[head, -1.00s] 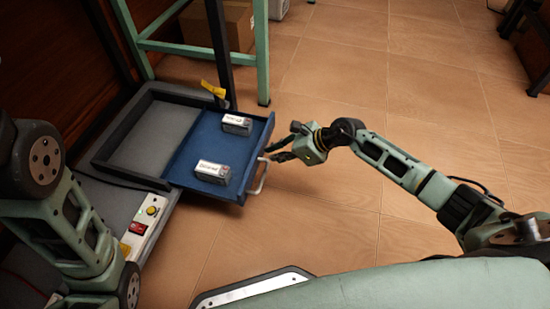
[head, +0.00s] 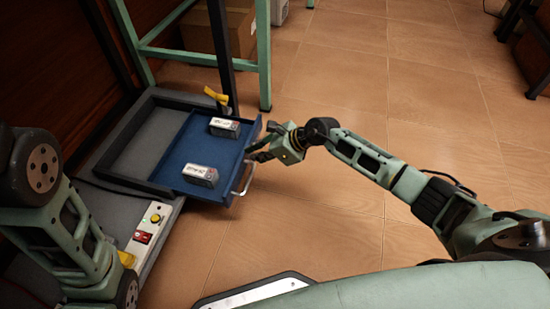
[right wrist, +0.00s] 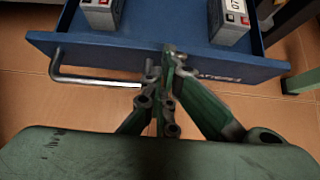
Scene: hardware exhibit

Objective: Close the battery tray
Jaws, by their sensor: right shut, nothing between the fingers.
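The blue battery tray (head: 203,150) is partly pulled out of its dark grey housing (head: 122,130) in the head view. Two silver batteries, a far one (head: 225,128) and a near one (head: 201,175), lie in it. A metal handle (head: 245,181) sits on its front. My right gripper (head: 253,151) is shut and empty, its tips at the front wall beside the handle. In the right wrist view the closed fingertips (right wrist: 171,56) meet the tray's front wall (right wrist: 110,49), just right of the handle (right wrist: 95,82). My left gripper is out of view.
A switch panel (head: 147,227) with a red switch and a yellow button is on the base near the tray. A yellow piece (head: 216,96) and a dark post stand by the far side. Green frame legs (head: 263,60) rise behind. Tiled floor to the right is clear.

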